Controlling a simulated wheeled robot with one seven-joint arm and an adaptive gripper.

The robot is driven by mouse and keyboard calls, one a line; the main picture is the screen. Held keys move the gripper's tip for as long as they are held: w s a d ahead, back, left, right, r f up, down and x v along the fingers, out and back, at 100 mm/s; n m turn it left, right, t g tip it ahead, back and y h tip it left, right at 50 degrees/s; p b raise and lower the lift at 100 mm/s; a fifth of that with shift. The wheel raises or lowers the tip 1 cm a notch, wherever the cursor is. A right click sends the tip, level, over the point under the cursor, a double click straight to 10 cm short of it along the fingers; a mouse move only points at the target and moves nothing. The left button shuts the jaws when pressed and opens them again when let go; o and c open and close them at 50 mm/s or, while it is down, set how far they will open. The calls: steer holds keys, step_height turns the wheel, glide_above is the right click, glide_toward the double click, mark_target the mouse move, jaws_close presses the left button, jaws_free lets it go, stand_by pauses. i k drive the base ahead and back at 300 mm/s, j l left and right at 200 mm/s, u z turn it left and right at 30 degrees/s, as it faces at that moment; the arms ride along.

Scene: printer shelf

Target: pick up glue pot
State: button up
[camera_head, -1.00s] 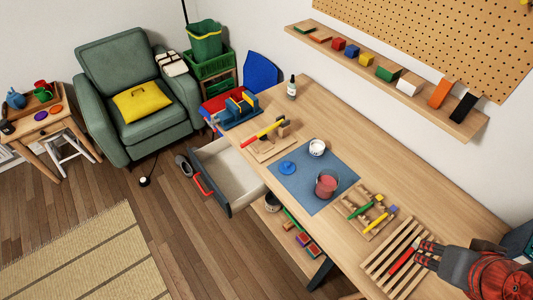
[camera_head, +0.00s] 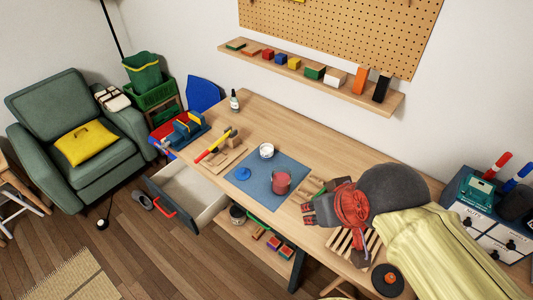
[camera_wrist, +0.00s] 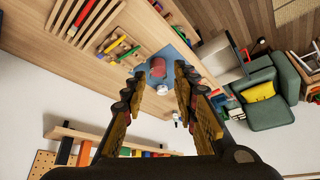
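A small white pot (camera_head: 266,151) stands upright at the back of the blue mat (camera_head: 300,166). A reddish pot (camera_head: 281,183) stands near the mat's middle, with a round blue lid (camera_head: 243,174) to its left. No label shows which one is the glue pot. My gripper (camera_head: 309,208) is above the table, to the right of the mat and apart from both pots. In the wrist view my gripper (camera_wrist: 160,80) is open and empty. The reddish pot (camera_wrist: 157,70) and white pot (camera_wrist: 162,90) show beyond and between its fingers.
A yellow-headed hammer (camera_head: 213,145) lies left of the mat near a blue vise (camera_head: 184,130). A bottle (camera_head: 234,101) stands at the back left. A slatted rack (camera_head: 342,242) lies under my arm. An open drawer (camera_head: 186,196) sticks out in front.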

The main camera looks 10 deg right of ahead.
mark_target(266, 150)
steer(key=i+j+z, duration=0.1)
steer(key=i+j, duration=0.3)
steer(key=i+j+z, duration=0.1)
steer(key=i+j, duration=0.3)
steer(key=j, duration=0.15)
